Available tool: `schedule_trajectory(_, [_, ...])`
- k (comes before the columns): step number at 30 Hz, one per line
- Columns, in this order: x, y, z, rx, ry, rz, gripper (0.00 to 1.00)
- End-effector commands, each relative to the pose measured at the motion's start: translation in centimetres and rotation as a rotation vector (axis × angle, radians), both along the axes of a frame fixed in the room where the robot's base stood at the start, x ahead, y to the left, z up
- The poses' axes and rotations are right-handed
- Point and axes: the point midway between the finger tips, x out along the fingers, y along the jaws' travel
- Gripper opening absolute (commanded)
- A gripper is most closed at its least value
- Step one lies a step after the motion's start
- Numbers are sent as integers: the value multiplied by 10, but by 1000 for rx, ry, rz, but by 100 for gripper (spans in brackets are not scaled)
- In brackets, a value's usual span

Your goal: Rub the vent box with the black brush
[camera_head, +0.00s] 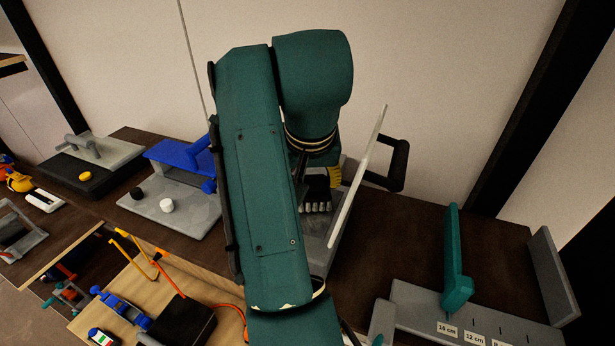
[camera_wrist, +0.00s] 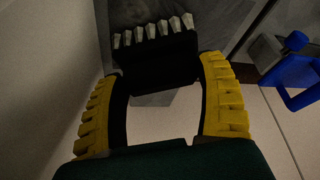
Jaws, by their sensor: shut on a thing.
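My gripper (camera_wrist: 160,78) has yellow ribbed fingers and is shut on the black brush (camera_wrist: 155,58). The brush has a row of pale bristle tufts, facing away from my palm in the wrist view. In the head view the brush (camera_head: 316,193) hangs below my wrist, bristles down, beside a yellow finger. A grey box (camera_head: 326,235), seemingly the vent box, is below it, partly hidden by my arm. A pale upright panel (camera_head: 358,180) stands at its right. A grey surface fills the top of the wrist view behind the bristles. I cannot tell whether the bristles touch it.
A blue clamp-like thing (camera_head: 185,155) on a grey plate is left of my arm. A grey gauge with a teal upright (camera_head: 455,265) stands at right. Dark tabletop between the box and gauge is clear.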

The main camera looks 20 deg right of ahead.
Motion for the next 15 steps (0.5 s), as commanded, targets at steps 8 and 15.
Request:
schedule_trajectory(8, [0, 0, -6, 0, -1, 0, 37])
schedule_trajectory(15, [0, 0, -11, 0, 0, 0, 37])
